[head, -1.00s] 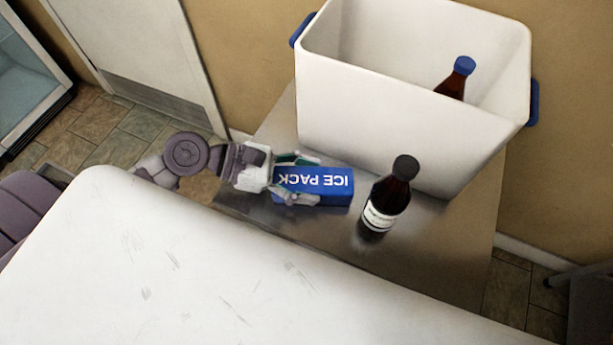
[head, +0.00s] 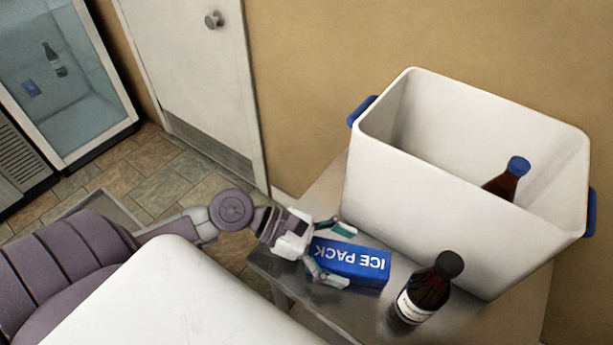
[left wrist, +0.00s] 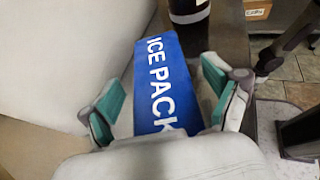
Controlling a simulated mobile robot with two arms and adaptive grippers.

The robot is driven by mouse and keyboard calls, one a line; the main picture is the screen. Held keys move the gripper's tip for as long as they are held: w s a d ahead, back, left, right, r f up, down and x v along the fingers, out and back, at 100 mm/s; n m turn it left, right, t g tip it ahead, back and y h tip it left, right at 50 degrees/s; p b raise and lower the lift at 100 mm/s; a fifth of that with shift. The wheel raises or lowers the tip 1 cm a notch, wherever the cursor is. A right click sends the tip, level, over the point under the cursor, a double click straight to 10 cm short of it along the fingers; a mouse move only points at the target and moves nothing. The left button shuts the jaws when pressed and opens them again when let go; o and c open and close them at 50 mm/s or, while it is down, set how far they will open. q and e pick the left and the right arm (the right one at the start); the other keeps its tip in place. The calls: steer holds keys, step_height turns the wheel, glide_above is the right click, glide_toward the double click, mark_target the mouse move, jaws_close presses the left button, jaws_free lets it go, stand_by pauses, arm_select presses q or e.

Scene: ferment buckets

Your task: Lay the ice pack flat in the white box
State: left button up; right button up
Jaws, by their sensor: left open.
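The blue ice pack (head: 352,264) lies on the metal table in front of the white box (head: 450,170). Its white lettering faces up. My left gripper (head: 338,254) is open, with one finger on each side of the pack's near end. In the left wrist view the ice pack (left wrist: 163,85) lies between the two teal-padded fingers (left wrist: 162,102), with gaps on both sides. The white box stands open behind the pack, with a blue-capped brown bottle (head: 507,180) inside. The box's floor is hidden by its front wall. My right gripper is not in view.
A dark bottle with a black cap (head: 428,290) stands on the metal table (head: 352,318), just beyond the pack's far end. A fridge with a glass door (head: 65,75) and a white door (head: 195,75) are at the left.

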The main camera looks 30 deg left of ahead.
arm_select(q)
steer(key=v, duration=1.1)
steer(key=shift+a, duration=0.15)
steer(key=shift+o, duration=0.5)
steer(key=shift+s+a+r+p, duration=0.1)
steer(key=shift+a+r+p, duration=0.05)
steer(key=shift+a+p, duration=0.15)
